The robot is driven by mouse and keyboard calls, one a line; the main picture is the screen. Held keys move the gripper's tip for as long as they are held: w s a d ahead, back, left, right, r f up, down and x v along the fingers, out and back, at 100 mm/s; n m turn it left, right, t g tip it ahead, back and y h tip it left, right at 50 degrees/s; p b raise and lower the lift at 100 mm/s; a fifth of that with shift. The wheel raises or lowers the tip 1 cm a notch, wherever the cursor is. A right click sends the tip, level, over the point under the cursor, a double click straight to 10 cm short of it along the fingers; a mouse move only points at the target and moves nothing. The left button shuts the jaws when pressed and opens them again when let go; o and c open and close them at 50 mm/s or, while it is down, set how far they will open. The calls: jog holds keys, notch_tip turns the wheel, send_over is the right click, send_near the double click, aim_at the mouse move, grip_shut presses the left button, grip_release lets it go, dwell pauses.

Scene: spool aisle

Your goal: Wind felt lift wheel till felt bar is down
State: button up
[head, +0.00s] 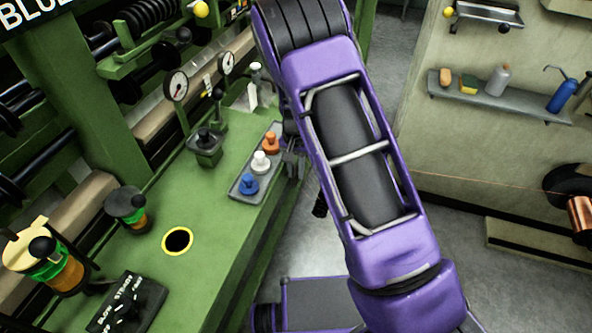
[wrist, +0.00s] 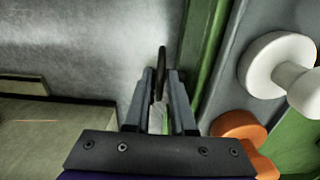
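My gripper (head: 292,165) is beside the right edge of the green machine bench (head: 215,235), close to the tray of coloured knobs. In the wrist view my gripper (wrist: 161,75) has its grey fingers close together. A thin dark piece with a pale strip below it shows in the narrow gap; I cannot tell whether it is held. No wheel can be surely picked out as the felt lift wheel, and my arm hides part of the machine. A pale beam (head: 88,203) runs along the machine at left; I cannot tell whether it is the felt bar.
The grey tray (head: 238,191) carries an orange knob (head: 270,142), a white knob (head: 261,161) and a blue knob (head: 248,184). Gauges (head: 176,86) and a black lever (head: 217,100) stand behind. A yellow-rimmed hole (head: 178,240) is nearer. Wall shelf (head: 500,98) at right; floor between is open.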

grip_shut()
jog(key=shift+s+t, duration=0.15)
jog(key=shift+t, duration=0.15)
jog(key=shift+s+a+f+t+h+b, duration=0.1)
jog(key=shift+s+a+t+h+b, duration=0.15)
jog(key=shift+t, duration=0.35)
jog(key=shift+s+t+h+b, duration=0.1)
jog(key=shift+t+h, duration=0.25)
jog(key=shift+t, duration=0.25)
jog(key=shift+s+a+f+t+h, duration=0.15)
jog(key=shift+t+h, duration=0.25)
jog(key=shift+t, duration=0.6)
jog(key=shift+s+d+f+t+h, duration=0.15)
jog(key=shift+t+h, duration=0.25)
jog(key=shift+t, duration=0.6)
jog(key=shift+a+r, duration=0.1)
grip_release()
